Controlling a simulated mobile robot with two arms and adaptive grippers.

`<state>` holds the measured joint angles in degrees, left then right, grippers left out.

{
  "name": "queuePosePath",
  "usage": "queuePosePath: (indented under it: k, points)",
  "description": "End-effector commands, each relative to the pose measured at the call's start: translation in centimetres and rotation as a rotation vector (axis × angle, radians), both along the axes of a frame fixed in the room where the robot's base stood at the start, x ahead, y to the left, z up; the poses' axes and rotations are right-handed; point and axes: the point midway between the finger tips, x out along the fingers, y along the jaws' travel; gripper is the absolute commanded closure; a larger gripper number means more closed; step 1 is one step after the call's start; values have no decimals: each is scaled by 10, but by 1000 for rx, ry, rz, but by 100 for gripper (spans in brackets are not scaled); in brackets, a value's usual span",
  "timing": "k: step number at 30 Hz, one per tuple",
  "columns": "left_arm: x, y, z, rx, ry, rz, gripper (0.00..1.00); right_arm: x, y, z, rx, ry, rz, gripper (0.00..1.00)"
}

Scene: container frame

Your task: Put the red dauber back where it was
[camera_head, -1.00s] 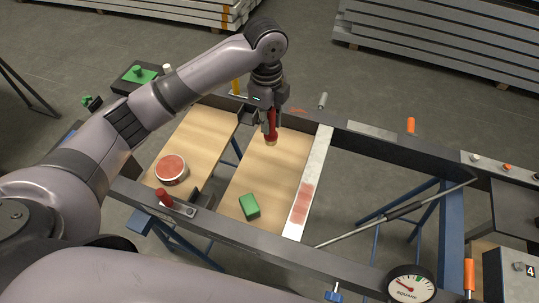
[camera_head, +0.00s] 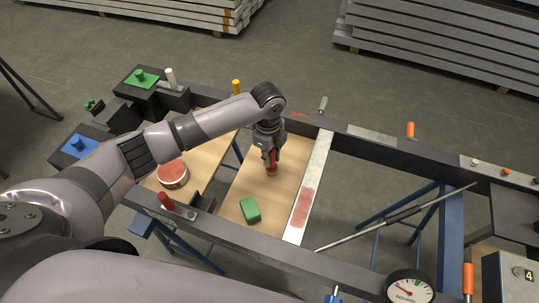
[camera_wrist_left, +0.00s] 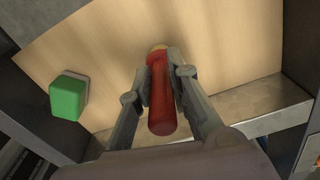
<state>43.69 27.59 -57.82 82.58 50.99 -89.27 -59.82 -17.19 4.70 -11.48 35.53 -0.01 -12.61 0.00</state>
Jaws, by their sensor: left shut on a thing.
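My left gripper (camera_head: 270,158) is shut on the red dauber (camera_head: 272,162) and holds it over the right-hand wooden board (camera_head: 243,184). In the left wrist view the dauber (camera_wrist_left: 161,98) is a red cylinder with a pale tan end pointing away, between the two fingers. I cannot tell whether its tip touches the board. A round tin with a red top (camera_head: 172,174) stands on the left-hand board, left of the gripper. A pale metal strip (camera_head: 318,160) right of the gripper carries a red patch (camera_head: 302,207). My right gripper is not in view.
A green block (camera_head: 250,209) lies on the board, nearer than the gripper. A red-handled clamp (camera_head: 167,202) sits on the front rail. Green (camera_head: 140,78) and blue (camera_head: 78,145) holders stand at the left. A gauge (camera_head: 408,288) is at the lower right. The frame's middle bay is open.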

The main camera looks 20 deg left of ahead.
Motion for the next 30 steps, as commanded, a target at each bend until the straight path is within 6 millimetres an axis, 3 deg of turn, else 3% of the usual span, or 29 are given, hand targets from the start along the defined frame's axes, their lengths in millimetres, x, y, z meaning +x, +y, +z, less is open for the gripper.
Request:
queuePosePath:
  k: [6, 7, 16, 25, 30]
  points:
    - [0, 0, -3, 0, 1, 1, 100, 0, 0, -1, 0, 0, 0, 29]
    - [0, 0, -3, 0, 1, 1, 82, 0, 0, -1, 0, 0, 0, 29]
    - [0, 0, -3, 0, 1, 1, 63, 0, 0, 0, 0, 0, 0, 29]
    - [0, 0, -1, 0, 0, 1, 63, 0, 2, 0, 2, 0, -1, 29]
    - [1, 0, 15, -1, -2, 0, 63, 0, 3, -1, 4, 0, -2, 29]
